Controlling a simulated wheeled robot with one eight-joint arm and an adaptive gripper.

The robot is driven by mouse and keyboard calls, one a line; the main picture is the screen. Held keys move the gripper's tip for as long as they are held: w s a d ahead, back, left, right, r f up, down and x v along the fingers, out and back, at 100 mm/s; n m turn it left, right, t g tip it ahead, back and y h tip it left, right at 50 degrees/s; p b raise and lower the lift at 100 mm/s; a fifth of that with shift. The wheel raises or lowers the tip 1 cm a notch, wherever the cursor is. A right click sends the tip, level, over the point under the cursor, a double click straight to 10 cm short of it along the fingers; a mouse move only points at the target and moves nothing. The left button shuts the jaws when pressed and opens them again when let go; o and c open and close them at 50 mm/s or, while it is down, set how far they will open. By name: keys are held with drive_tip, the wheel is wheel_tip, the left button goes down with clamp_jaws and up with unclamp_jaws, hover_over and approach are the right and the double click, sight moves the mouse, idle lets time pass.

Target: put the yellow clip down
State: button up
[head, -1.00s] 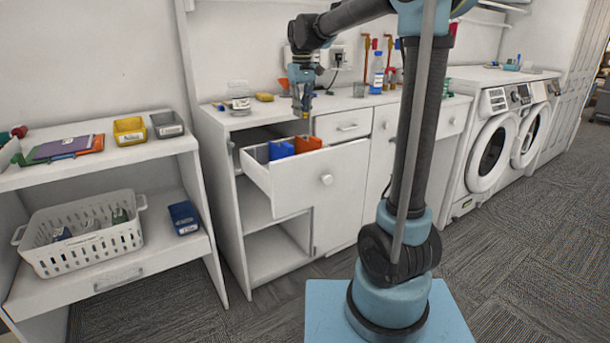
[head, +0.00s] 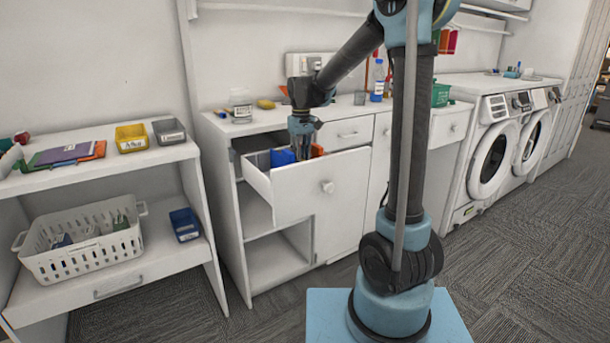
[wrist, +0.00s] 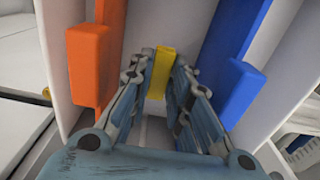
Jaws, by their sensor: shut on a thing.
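The yellow clip (wrist: 161,72) is between my gripper's fingertips in the wrist view. My gripper (wrist: 158,85) is shut on it and points down into the open drawer. In the head view my gripper (head: 303,150) is low over the open drawer (head: 318,190), and the clip is hidden there. In the wrist view an orange piece (wrist: 90,65) stands left of the clip and a blue piece (wrist: 238,85) stands right of it. A light gap of drawer floor shows between them. I cannot tell whether the clip touches the floor.
A glass jar (head: 241,105) and a yellow item (head: 265,104) stand on the counter behind the drawer. A shelf at left holds a yellow bin (head: 131,138), a grey bin (head: 169,131) and, lower, a white basket (head: 85,245) and blue bin (head: 185,224).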

drive_tip(key=shift+f, duration=2.9)
drive_tip(key=o, duration=0.8)
drive_tip(key=shift+f, duration=0.1)
drive_tip(key=shift+c, duration=0.2)
wheel_tip(320, 180, up, 12)
drive_tip(key=shift+r, duration=0.1)
